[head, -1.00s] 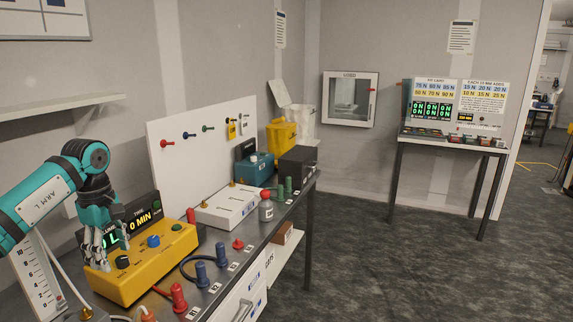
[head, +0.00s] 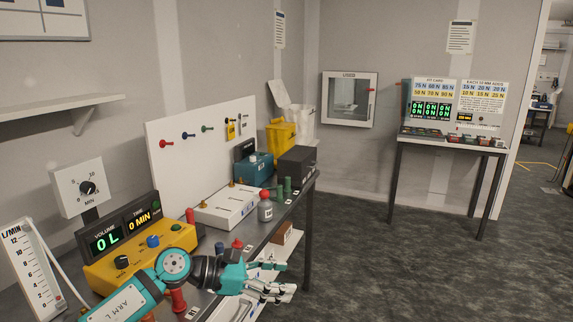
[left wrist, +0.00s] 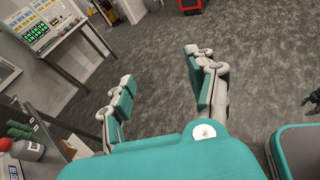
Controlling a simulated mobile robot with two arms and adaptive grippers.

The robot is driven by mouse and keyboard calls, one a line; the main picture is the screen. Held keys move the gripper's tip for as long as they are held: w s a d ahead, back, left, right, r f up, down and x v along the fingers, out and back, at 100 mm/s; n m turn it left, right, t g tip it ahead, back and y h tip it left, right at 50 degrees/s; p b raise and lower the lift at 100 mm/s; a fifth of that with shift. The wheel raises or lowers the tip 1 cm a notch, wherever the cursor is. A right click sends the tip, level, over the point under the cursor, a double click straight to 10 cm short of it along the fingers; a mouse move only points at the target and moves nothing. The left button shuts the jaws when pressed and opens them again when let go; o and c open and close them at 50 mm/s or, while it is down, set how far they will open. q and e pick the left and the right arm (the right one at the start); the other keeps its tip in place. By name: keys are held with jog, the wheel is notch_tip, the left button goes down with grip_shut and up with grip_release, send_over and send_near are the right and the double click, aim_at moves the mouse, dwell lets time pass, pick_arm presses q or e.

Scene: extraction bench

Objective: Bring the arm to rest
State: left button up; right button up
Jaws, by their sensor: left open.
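My left arm comes in at the bottom left of the head view, lying low in front of the bench. Its gripper (head: 285,279) points right, past the bench's front edge, with nothing between the fingers. In the left wrist view the two fingers (left wrist: 160,90) stand well apart over bare grey carpet. The left gripper is open and empty. In the left wrist view, a dark piece at the right edge may be part of my other arm; I cannot tell its jaw state.
A yellow control box (head: 140,258) with displays, a white box (head: 228,206), a bottle (head: 265,208) and several red, blue and green plugs stand on the bench. A second table (head: 450,140) with a panel stands at the back right. The carpet (head: 420,270) between is clear.

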pick_arm(q)
notch_tip(320, 180, up, 5)
jog(key=s+n+t+h, duration=0.2)
jog(key=n+t, duration=1)
jog(key=n, duration=0.6)
jog(key=s+a+f+n+y, duration=0.3)
jog(key=a+f+n+y, duration=0.45)
jog(key=n, duration=0.45)
jog(key=s+a+f+n+y, duration=0.3)
jog(key=a+f+n+y, duration=0.45)
jog(key=n, duration=0.35)
jog(key=s+a+f+n+g, duration=0.2)
jog(key=s+f+n+g, duration=0.4)
jog(key=s, duration=0.7)
jog(key=s+a+f+n+g, duration=0.2)
jog(key=s+f+n+g, duration=0.35)
jog(key=s, duration=0.75)
notch_tip(320, 180, down, 26)
jog(key=r+m+g, duration=0.1)
jog(key=m+g, duration=0.1)
jog(key=s+a+f+y, duration=0.1)
jog(key=s+a+f, duration=0.1)
jog(key=s+f, duration=1.6)
jog(key=shift+a+f+g, duration=0.35)
jog(key=shift+f+g, duration=0.1)
